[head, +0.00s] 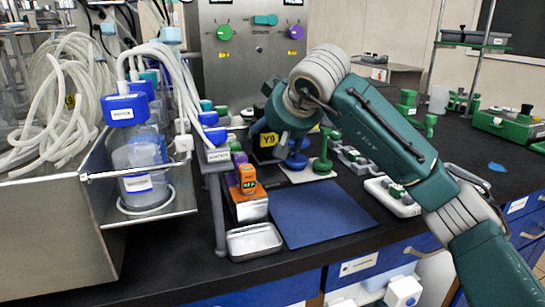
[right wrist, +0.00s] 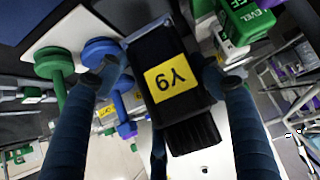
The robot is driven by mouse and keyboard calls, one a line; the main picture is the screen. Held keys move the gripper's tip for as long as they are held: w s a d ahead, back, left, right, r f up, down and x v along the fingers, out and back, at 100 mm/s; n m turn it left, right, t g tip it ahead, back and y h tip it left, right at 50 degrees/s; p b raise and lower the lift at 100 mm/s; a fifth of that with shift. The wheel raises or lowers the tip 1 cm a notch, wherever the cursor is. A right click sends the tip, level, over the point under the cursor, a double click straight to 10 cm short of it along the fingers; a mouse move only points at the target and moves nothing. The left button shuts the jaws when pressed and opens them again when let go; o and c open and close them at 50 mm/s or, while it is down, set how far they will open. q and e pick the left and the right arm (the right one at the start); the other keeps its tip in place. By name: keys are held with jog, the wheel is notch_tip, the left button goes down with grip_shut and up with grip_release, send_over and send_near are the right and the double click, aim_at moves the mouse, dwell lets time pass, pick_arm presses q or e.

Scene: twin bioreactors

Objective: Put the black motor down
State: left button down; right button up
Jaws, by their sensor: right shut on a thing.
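The black motor (right wrist: 142,62) has a yellow Y9 label and fills the middle of the right wrist view. My right gripper (right wrist: 160,78) is shut on it, one finger on each side. In the head view the motor (head: 265,153) is partly hidden by the gripper and wrist, at the back of the bench, behind the orange-topped device and left of the white plate. I cannot tell whether its underside touches anything. My left gripper is not in view.
A blue mat (head: 325,217) lies clear at the front of the black bench. A white plate (head: 308,174) with green and blue knobbed pieces stands behind it. A metal tray (head: 255,242), an orange-topped device (head: 249,205) and a bottle rack with tubing crowd the left.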

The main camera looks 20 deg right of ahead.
jog(key=shift+f+b, duration=0.55)
jog(key=shift+f, duration=1.4)
jog(key=o, duration=1.7)
jog(key=shift+f, duration=0.25)
jog(key=shift+c, duration=0.2)
jog(key=shift+s, duration=0.15)
jog(key=shift+r, duration=0.1)
